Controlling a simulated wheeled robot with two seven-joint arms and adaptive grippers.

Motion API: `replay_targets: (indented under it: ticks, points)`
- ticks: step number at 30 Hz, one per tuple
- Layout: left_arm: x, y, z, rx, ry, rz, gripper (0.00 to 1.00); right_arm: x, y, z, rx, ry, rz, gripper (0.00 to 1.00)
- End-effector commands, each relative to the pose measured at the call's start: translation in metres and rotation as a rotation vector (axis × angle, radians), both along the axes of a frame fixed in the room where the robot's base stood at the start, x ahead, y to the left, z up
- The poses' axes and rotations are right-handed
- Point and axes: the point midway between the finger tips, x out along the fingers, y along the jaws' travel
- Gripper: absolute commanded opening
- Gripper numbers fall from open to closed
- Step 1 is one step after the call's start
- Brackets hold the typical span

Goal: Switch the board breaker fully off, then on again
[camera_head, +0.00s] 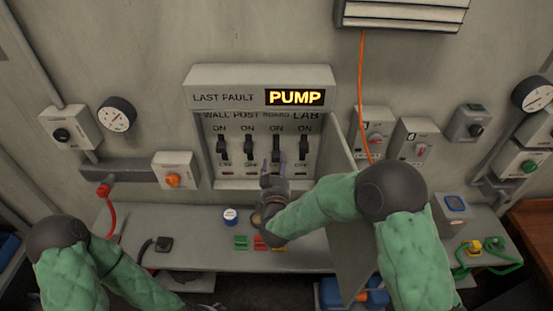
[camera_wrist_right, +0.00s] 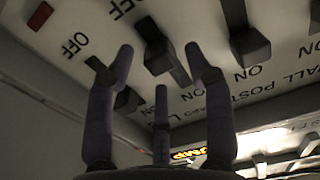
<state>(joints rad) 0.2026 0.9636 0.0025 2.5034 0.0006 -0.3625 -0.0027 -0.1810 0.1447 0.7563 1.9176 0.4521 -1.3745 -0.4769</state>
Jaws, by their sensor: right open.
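The breaker panel (camera_head: 203,75) is on the wall, its display (camera_head: 294,97) reading "LAST FAULT PUMP". It has a row of black levers marked WALL, POST, BOARD and LAB, with ON above and OFF below. The board breaker (camera_head: 277,143) is third from the left. My right gripper (camera_head: 273,166) is open in front of its lower part. In the right wrist view the open fingers (camera_wrist_right: 165,70) lie around the board lever (camera_wrist_right: 158,57) with visible gaps; contact is unclear. The lever's exact position is hard to tell. My left gripper is barely visible at the bottom edge.
An open panel door (camera_head: 350,225) stands right of the breakers, close to my right arm. An orange cable (camera_head: 362,90) hangs at right. An orange-knobbed box (camera_head: 175,170) is left of the panel.

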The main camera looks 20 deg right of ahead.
Motion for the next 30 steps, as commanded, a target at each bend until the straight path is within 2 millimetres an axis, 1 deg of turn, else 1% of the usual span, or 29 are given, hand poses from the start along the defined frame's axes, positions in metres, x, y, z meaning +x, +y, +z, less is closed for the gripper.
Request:
replay_targets:
  ticks: [1, 3, 6, 10, 17, 20, 21, 23, 30]
  points:
    - [0.000, 0.000, 0.001, 0.000, 0.000, 0.000, 0.79, 0.007, -0.002, -0.001, -0.001, 0.001, 0.000, 0.53]
    - [0.000, 0.000, 0.002, 0.000, 0.000, 0.000, 0.79, 0.014, -0.004, 0.000, 0.000, -0.001, 0.000, 0.53]
    - [0.000, 0.000, 0.002, 0.000, 0.000, 0.000, 0.79, 0.021, -0.006, -0.001, 0.000, 0.001, 0.000, 0.53]
    - [0.000, 0.000, 0.002, 0.000, 0.000, 0.000, 0.79, 0.025, -0.007, 0.000, 0.000, 0.000, 0.000, 0.53]
    - [0.000, 0.000, 0.002, 0.000, 0.000, 0.000, 0.79, 0.025, -0.007, 0.000, 0.000, 0.000, 0.001, 0.53]
    - [0.000, 0.000, 0.002, 0.000, 0.000, 0.000, 0.79, 0.025, -0.007, 0.000, 0.000, 0.000, 0.001, 0.28]
    - [0.000, 0.000, 0.002, 0.000, 0.000, 0.000, 0.79, 0.025, -0.007, 0.000, 0.000, 0.000, 0.001, 0.16]
    - [0.000, 0.000, 0.002, 0.000, 0.000, 0.000, 0.79, 0.025, -0.007, 0.000, 0.000, 0.000, 0.001, 0.00]
    - [0.000, 0.000, 0.003, 0.000, 0.000, 0.000, 0.79, 0.025, -0.007, 0.001, 0.000, 0.000, 0.000, 0.00]
